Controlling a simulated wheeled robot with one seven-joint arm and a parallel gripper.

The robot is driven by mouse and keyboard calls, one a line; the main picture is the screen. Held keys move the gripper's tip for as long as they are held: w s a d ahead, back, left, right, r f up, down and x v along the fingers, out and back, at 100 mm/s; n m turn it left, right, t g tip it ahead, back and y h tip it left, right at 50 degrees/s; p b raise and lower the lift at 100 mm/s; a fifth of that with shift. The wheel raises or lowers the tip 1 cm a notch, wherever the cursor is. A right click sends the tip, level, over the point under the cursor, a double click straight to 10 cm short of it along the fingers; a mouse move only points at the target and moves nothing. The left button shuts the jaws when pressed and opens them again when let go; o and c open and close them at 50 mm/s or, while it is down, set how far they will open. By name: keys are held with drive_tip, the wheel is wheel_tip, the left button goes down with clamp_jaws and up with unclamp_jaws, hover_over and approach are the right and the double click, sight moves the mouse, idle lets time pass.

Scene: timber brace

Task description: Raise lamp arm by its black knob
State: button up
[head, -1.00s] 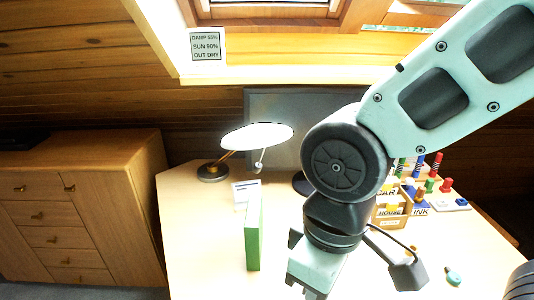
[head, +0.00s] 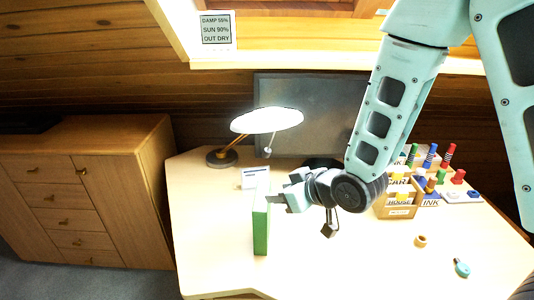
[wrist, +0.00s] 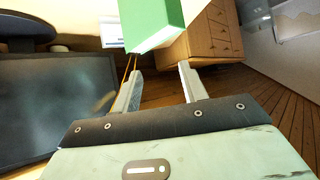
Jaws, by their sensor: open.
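The desk lamp stands at the back left of the desk in the head view. It has a dark round base (head: 221,158), a slanted brass-coloured arm (head: 232,143) and a glowing white oval shade (head: 266,120). A thin stem with a small end piece (head: 267,151) hangs below the shade; I cannot tell for sure whether this is the black knob. My gripper (head: 272,200) is open, to the right of the green upright block (head: 261,222) and in front of and below the lamp. In the wrist view my gripper (wrist: 160,72) shows two parted fingers with nothing between them.
The green block (wrist: 150,22) is close beyond my fingers in the wrist view. A dark monitor (head: 310,110) stands behind. A small white card (head: 253,178) is near the lamp. Labelled boxes (head: 398,212) and pegs are at right. The front desk area (head: 340,270) is clear.

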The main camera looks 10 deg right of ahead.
sight(270, 153)
drive_tip(key=w+d+t+y+b, duration=0.2)
drive_tip(key=w+d+t+b, duration=0.3)
drive_tip(key=b, duration=0.5)
drive_tip(key=shift+d+f+m+t, duration=0.25)
drive_tip(key=shift+d+m+t, duration=0.15)
drive_tip(key=shift+d+t, duration=0.5)
drive_tip(key=b, duration=0.3)
drive_tip(key=shift+w+r, duration=0.1)
drive_tip(key=p+x, duration=0.1)
drive_tip(key=x, duration=0.3)
drive_tip(key=p+x, duration=0.1)
drive_tip(key=x, duration=0.4)
drive_tip(key=p+x, duration=0.1)
drive_tip(key=x, duration=0.4)
drive_tip(key=shift+w+a+r, duration=0.1)
drive_tip(key=shift+a+r, duration=0.1)
drive_tip(key=shift+r, duration=0.05)
